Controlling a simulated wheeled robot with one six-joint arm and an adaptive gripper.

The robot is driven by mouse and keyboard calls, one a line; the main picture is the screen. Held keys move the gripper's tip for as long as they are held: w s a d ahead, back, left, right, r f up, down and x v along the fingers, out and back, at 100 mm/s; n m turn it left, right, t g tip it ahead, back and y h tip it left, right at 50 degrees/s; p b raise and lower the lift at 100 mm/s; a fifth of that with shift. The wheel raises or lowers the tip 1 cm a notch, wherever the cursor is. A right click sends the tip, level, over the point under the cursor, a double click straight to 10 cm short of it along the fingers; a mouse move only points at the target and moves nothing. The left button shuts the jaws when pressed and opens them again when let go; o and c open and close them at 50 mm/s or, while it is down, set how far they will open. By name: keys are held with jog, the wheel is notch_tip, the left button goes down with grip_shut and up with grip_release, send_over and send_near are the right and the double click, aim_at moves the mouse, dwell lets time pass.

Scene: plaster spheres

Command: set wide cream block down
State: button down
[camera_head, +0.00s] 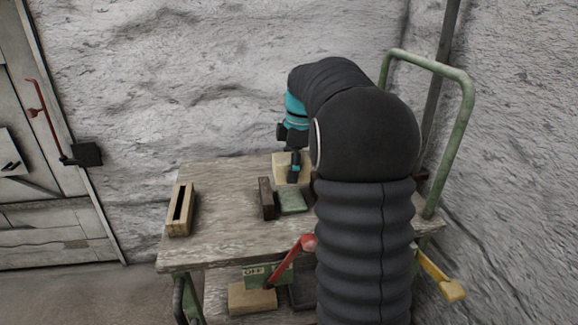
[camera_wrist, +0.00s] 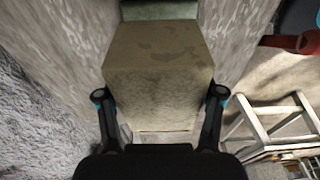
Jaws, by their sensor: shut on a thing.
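The wide cream block (camera_wrist: 160,80) fills the middle of the wrist view, between the two fingers of my gripper (camera_wrist: 162,105). My gripper is shut on it, with one finger on each side. In the head view the cream block (camera_head: 281,167) shows at the back of the wooden cart top (camera_head: 225,240), partly hidden behind my gripper (camera_head: 294,172). I cannot tell whether its underside touches the cart top.
A dark brown block (camera_head: 267,198) and a green block (camera_head: 292,201) stand just in front of the cream block. A slotted wooden block (camera_head: 180,209) stands at the left edge. A green handle (camera_head: 468,110) rises at right. The cart top's left middle is clear.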

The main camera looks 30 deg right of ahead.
aim_at(289, 198)
jog(key=shift+a+r, duration=0.1)
jog(key=shift+r, duration=0.05)
jog(key=shift+f+b, duration=1.65)
jog(key=shift+f, duration=1.2)
jog(key=shift+f, duration=0.65)
dwell(0.4)
jog(key=shift+c, duration=0.4)
grip_release()
jog(key=shift+s, duration=0.1)
jog(key=shift+f, duration=0.1)
jog(key=shift+r, duration=0.2)
